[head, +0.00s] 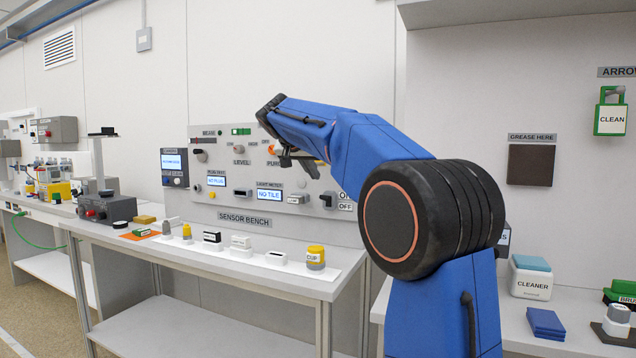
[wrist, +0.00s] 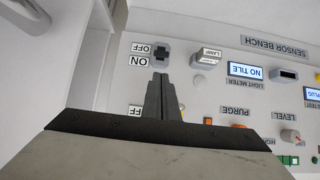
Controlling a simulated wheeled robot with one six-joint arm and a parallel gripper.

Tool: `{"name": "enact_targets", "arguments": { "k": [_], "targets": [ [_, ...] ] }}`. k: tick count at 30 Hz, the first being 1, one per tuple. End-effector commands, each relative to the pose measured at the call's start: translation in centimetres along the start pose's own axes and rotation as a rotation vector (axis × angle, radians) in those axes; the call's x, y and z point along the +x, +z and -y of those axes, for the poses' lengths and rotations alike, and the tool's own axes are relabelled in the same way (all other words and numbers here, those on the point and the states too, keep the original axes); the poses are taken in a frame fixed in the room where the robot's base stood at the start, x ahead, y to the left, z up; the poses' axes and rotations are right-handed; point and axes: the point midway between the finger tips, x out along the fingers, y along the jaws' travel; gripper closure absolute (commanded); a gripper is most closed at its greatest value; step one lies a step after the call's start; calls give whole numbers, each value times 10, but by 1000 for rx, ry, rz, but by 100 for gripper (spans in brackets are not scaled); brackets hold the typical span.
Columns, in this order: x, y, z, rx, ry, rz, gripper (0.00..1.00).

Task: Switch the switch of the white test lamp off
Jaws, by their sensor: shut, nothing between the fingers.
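A dark switch (head: 328,200) stands out at the right end of the sensor bench panel, beside ON and OFF labels. In the wrist view, which is upside down, the switch (wrist: 162,52) is beside the same labels. A pale block labelled LAMP (wrist: 207,58) is next to it. My gripper (wrist: 161,77) is shut and empty, its tips appearing just short of the switch, with the gap hard to judge. I cannot tell clearly which way the lever sits.
The LIGHT METER display (wrist: 247,71) reads NO TILE.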

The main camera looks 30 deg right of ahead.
Motion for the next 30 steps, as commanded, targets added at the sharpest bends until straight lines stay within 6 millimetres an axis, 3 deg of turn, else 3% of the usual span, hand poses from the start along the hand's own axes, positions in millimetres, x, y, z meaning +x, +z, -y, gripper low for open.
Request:
{"name": "enact_targets", "arguments": {
  "k": [15, 21, 30],
  "targets": [
    [78, 1, 0, -1, 1, 2, 100],
    [92, 0, 0, 0, 0, 1, 100],
    [95, 0, 0, 0, 0, 1, 100]
  ]
}}
